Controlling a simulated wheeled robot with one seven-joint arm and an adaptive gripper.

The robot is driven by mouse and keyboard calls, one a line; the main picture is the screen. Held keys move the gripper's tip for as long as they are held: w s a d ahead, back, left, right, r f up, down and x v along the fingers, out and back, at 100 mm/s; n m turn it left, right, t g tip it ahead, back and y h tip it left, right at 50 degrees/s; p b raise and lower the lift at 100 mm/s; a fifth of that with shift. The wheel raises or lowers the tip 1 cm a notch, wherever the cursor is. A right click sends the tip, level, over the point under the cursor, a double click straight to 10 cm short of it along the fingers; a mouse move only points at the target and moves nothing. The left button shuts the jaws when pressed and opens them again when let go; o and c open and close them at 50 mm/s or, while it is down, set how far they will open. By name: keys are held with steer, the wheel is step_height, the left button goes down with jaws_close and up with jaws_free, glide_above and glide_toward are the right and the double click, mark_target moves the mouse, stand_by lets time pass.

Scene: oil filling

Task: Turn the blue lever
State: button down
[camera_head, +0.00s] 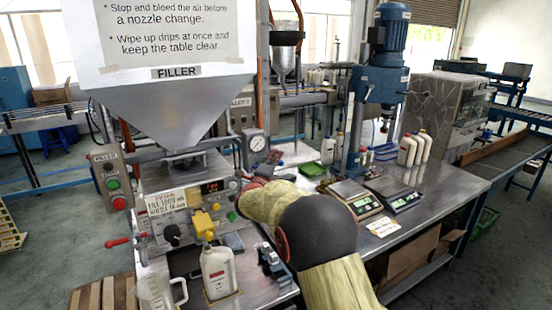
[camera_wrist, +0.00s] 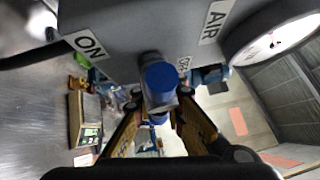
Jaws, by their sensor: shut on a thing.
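In the wrist view the blue lever (camera_wrist: 161,78) sticks out from a grey housing (camera_wrist: 140,30) marked ON on the left and AIR on the right. A third label near the lever is partly hidden. My gripper (camera_wrist: 158,120) has one finger on each side of the lever and is shut on it. In the head view my arm reaches to the right side of the filler (camera_head: 165,110), near the pressure gauge (camera_head: 254,142). My arm hides the lever and the fingertips there.
A white jug (camera_head: 218,272) and a clear measuring jug (camera_head: 156,291) stand at the filler's front. A red-handled lever (camera_head: 118,242) sticks out left. Scales (camera_head: 355,197), white bottles (camera_head: 415,148) and a blue drill-like machine (camera_head: 380,80) stand on the bench to the right.

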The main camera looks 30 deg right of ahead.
steer(key=shift+a+f+m+g+y+p, duration=0.25)
steer(key=shift+f+m+g+y+p, duration=0.25)
steer(key=shift+f+m+y+p, duration=0.35)
steer(key=shift+a+f+m+g+y+p, duration=0.2)
steer(key=shift+f+m+g+y+p, duration=0.45)
steer(key=shift+p, duration=0.35)
steer(key=shift+a+f+m+g+y+p, duration=0.3)
steer(key=shift+f+m+y+p, duration=0.3)
steer(key=shift+m+p, duration=0.3)
steer(key=c, duration=2.3)
jaws_free()
steer(key=o, duration=0.5)
steer(key=shift+f, duration=0.2)
steer(key=shift+s, duration=0.1)
